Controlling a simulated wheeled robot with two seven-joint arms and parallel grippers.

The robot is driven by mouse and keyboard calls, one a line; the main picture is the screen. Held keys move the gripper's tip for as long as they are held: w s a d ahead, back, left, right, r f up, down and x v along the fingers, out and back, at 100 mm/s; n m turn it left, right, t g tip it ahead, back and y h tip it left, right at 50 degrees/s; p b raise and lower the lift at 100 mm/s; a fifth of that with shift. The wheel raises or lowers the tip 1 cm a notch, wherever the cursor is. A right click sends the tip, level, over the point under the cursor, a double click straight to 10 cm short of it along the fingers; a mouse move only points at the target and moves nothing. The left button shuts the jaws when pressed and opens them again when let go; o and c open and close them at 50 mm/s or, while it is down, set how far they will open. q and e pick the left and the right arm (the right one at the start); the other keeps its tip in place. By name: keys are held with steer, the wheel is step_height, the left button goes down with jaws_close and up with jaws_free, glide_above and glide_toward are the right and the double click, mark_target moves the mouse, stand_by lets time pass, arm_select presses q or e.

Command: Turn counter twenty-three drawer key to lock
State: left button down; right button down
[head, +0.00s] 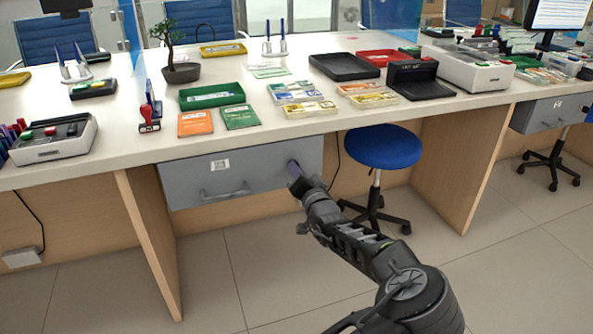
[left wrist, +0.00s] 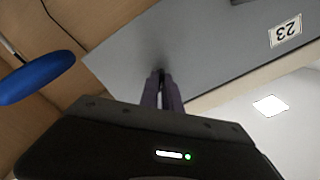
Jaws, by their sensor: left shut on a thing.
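The grey drawer (head: 255,165) under the counter is closed, with a white label and a bar handle (head: 225,191) on its front. In the left wrist view the drawer front (left wrist: 215,62) is upside down and its label (left wrist: 285,30) reads 23. My left gripper (head: 296,172) is at the right end of the drawer front. Its fingers (left wrist: 162,88) are close together, shut on the key at the drawer face. The key and its lock are hidden by the fingers, so the key's angle cannot be told. My right gripper is not in view.
A blue stool (head: 383,147) stands just right of the drawer, close to my left arm. A wooden panel (head: 152,235) supports the counter (head: 150,165) at left. The counter top holds trays, booklets and stamps. The floor in front is clear.

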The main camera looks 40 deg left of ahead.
arm_select(q)
steer(key=n, duration=0.8)
steer(key=shift+n+b, duration=0.3)
steer(key=shift+n, duration=0.1)
steer(key=c, duration=1.6)
jaws_free()
steer(key=shift+o, duration=0.2)
steer(key=shift+s+d, duration=0.1)
steer(key=shift+d, duration=0.05)
steer(key=p+v, duration=0.2)
steer(key=v, duration=0.5)
steer(key=shift+d, duration=0.25)
